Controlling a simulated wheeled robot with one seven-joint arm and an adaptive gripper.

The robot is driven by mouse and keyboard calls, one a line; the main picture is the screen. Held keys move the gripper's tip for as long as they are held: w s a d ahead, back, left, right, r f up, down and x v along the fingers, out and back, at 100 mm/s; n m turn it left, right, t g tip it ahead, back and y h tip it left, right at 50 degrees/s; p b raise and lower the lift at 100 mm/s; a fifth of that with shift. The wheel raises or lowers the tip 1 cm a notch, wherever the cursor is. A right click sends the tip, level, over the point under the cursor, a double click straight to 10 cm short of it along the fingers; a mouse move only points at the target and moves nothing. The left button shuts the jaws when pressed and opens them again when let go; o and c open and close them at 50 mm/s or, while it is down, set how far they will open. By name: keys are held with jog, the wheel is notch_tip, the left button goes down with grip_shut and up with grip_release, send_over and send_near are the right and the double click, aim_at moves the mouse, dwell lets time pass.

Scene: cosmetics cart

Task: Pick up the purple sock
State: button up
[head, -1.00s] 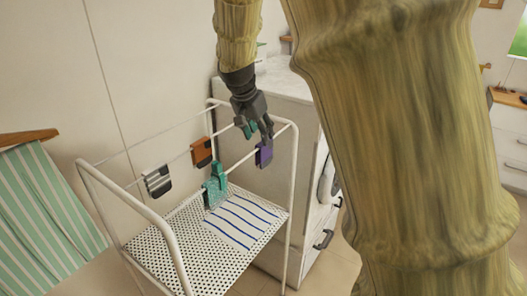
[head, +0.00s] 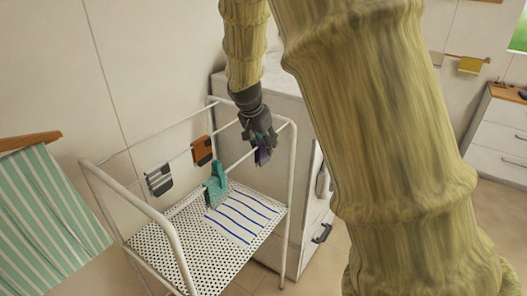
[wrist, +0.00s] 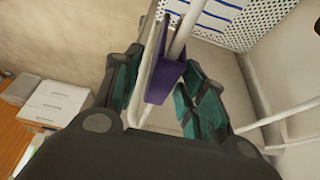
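The purple sock (wrist: 163,82) hangs over a white rail of the rack. In the wrist view it lies between the two fingers of my gripper (wrist: 164,70), with a visible gap to the finger on the right. The teal-padded fingers stand apart, one on each side of the sock. In the head view my gripper (head: 261,150) is at the right end of the front rail, and its fingers hide most of the purple sock (head: 262,156).
A teal sock (head: 216,184) hangs on the same rail to the left. An orange sock (head: 201,150) and a grey striped sock (head: 159,180) hang on the rail behind. A blue-striped cloth (head: 240,214) lies on the perforated shelf (head: 180,245). A white cabinet (head: 290,90) stands close behind.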

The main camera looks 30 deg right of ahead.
grip_shut()
